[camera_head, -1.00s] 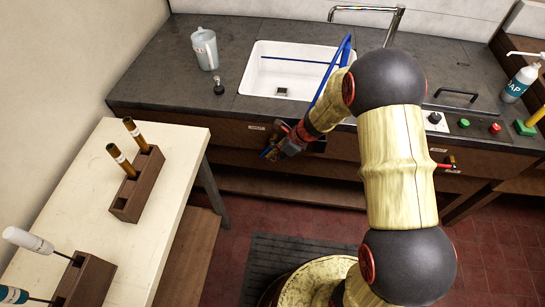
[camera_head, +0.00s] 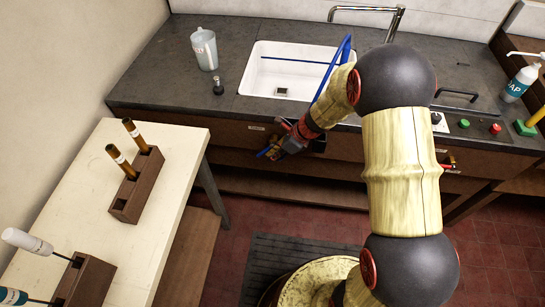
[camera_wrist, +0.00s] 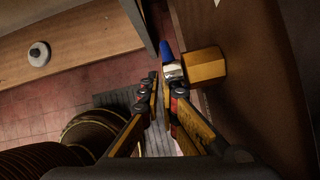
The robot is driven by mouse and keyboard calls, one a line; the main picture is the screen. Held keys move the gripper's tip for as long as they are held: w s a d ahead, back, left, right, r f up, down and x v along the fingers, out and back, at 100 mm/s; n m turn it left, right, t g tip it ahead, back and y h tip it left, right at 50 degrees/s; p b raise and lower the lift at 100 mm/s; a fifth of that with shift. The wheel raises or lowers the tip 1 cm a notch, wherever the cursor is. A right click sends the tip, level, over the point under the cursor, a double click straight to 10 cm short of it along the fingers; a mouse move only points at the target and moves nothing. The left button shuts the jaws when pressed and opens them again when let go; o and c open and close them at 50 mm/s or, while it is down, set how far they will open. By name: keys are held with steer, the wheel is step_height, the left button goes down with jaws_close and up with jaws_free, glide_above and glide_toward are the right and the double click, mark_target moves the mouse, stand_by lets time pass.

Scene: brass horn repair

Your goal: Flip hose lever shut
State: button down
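A small lever with a blue tip (camera_wrist: 165,48) and a silvery shank (camera_wrist: 173,70) sticks out of a brass hexagonal fitting (camera_wrist: 205,67) on the dark cabinet front in the wrist view. Its blue end also shows in the head view (camera_head: 264,152), at the counter's front below the sink. My gripper (camera_wrist: 162,86) is right by the lever, with its right fingertip closest to the shank. I cannot tell whether they touch. The fingers stand a narrow gap apart, with the floor mat visible between them. The gripper also shows in the head view (camera_head: 284,146), partly hidden by its own body.
A blue hose (camera_head: 333,76) runs by the sink (camera_head: 300,55), partly behind my arm. A red-handled tap (camera_head: 447,166) is on the cabinet front at right. A cream table (camera_head: 178,178) with wooden racks stands at left. The floor between is clear apart from the mat (camera_head: 255,262).

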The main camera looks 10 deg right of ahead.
mark_target(272, 141)
steer(key=r, duration=0.5)
steer(key=w+r, duration=0.1)
steer(key=r, duration=0.2)
steer(key=shift+w+a+r, duration=0.1)
steer(key=shift+a+r, duration=0.15)
steer(key=shift+s+a+r, duration=0.1)
steer(key=shift+s+r, duration=0.05)
steer(key=shift+s, duration=0.1)
steer(key=shift+w+f, duration=0.1)
steer(key=shift+f, duration=0.15)
steer(key=shift+d+f, duration=0.1)
steer(key=shift+d, duration=0.15)
